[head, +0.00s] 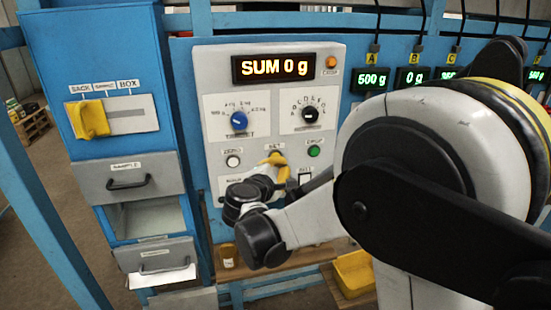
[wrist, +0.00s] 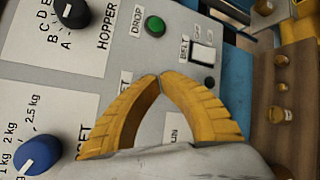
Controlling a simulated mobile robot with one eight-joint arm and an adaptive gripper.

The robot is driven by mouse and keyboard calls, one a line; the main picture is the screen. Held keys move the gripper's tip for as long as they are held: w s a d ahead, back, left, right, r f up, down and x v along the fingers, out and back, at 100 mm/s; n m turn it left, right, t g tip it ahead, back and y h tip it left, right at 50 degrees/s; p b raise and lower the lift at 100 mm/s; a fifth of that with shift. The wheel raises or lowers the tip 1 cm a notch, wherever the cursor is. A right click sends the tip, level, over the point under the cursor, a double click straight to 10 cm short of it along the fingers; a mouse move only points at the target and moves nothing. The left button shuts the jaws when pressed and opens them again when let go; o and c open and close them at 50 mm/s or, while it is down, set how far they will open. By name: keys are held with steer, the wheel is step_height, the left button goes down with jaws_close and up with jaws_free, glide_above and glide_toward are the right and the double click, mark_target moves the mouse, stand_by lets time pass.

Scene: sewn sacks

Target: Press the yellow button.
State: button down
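A white ZERO button (head: 232,161) is left of my gripper. A blue knob (head: 239,121) and black knob (head: 310,114) are above. The display (head: 275,67) reads SUM 0 g. A yellow lever (head: 88,120) is on the blue cabinet at left. A white rocker switch (wrist: 201,58) is near the fingers.

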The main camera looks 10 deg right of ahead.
steer(key=s, duration=0.4)
stand_by(0.6)
